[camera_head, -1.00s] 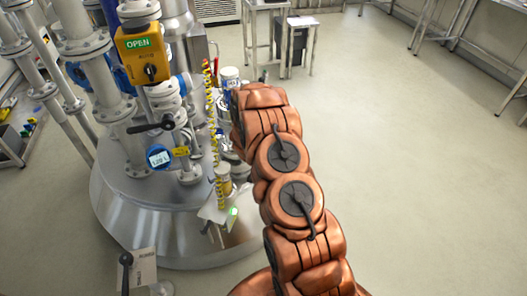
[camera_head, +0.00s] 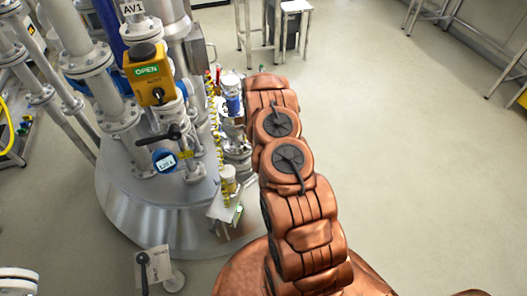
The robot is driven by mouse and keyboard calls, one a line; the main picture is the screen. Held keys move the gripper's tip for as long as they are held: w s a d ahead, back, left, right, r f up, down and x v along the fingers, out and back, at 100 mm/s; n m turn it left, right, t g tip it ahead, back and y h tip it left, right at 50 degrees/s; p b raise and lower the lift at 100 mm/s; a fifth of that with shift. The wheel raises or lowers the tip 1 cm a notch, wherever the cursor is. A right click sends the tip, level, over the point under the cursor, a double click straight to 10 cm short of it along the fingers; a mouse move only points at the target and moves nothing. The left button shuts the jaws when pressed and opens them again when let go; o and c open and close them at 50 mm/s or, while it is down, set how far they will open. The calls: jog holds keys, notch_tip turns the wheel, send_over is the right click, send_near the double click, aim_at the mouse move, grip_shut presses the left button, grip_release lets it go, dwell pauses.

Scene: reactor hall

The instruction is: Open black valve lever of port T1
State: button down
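A black valve lever (camera_head: 172,134) sits on the pipework at the front of the steel reactor (camera_head: 150,210), below the yellow actuator box (camera_head: 148,72) with a green OPEN label. A small yellow tag (camera_head: 185,154) is beside the valve; its text is too small to read. Another black lever (camera_head: 143,272) stands by a pale plate at the lower left. No T1 marking can be read. My copper-coloured arm reaches up the middle, right of the reactor. My gripper does not show; the arm's far end ends near the reactor's right side.
A round blue gauge (camera_head: 164,160) is just below the valve lever. A yellow-black chain (camera_head: 217,130) and several small fittings line the reactor's right side. Steel tables (camera_head: 290,8) stand at the back. The floor (camera_head: 410,150) to the right is clear.

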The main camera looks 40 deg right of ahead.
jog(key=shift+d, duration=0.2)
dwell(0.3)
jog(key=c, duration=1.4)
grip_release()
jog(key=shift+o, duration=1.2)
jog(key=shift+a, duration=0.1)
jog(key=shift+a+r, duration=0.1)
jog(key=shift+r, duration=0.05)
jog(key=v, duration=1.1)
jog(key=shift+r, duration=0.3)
